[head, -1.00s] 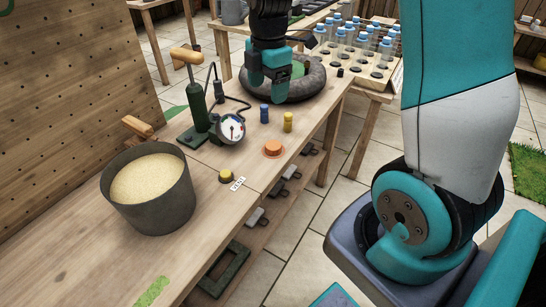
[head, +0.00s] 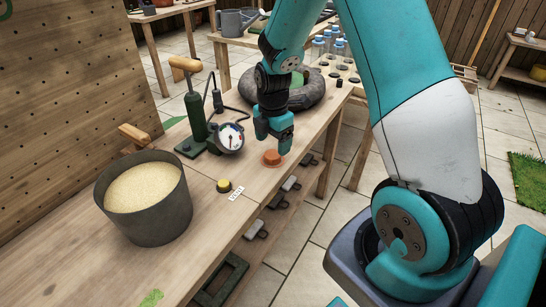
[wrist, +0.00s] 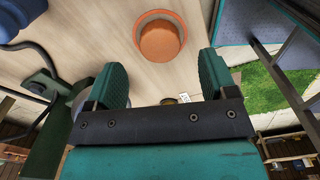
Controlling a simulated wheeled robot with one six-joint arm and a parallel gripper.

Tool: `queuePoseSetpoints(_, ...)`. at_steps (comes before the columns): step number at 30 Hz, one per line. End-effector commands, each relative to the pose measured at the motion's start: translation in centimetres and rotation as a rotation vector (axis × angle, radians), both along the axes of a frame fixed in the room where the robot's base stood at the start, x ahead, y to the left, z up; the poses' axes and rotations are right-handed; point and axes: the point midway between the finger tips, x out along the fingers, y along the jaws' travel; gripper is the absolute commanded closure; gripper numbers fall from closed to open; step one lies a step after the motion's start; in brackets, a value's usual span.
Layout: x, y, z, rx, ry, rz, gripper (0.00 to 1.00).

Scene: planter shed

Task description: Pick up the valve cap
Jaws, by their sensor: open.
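A small black cylinder (head: 339,83), which looks like the valve cap, stands on the bench's right edge beside the black tyre (head: 310,97) in the head view. It is too small to be sure. My gripper (head: 273,146) points down with open, empty jaws, nearer than the tyre and left of the black cylinder. It is just behind and above a round orange piece (head: 272,158) on the bench. In the wrist view my gripper (wrist: 160,66) has its fingers wide apart, and the orange piece (wrist: 160,40) shows beyond them. I cannot make out the black cylinder there.
A green hand pump (head: 195,115) with a round gauge (head: 231,138) stands left of my gripper. A yellow-topped black knob (head: 223,186) and a sand-filled bucket (head: 150,222) are nearer. Capped bottles (head: 337,45) stand on a table behind.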

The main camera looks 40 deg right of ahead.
Motion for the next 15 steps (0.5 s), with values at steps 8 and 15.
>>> queuePoseSetpoints(8,0.0,-0.2,-4.0,0.001,0.002,0.0,0.22)
queuePoseSetpoints(15,0.1,-0.2,-4.2,0.0,0.0,0.0,0.22)
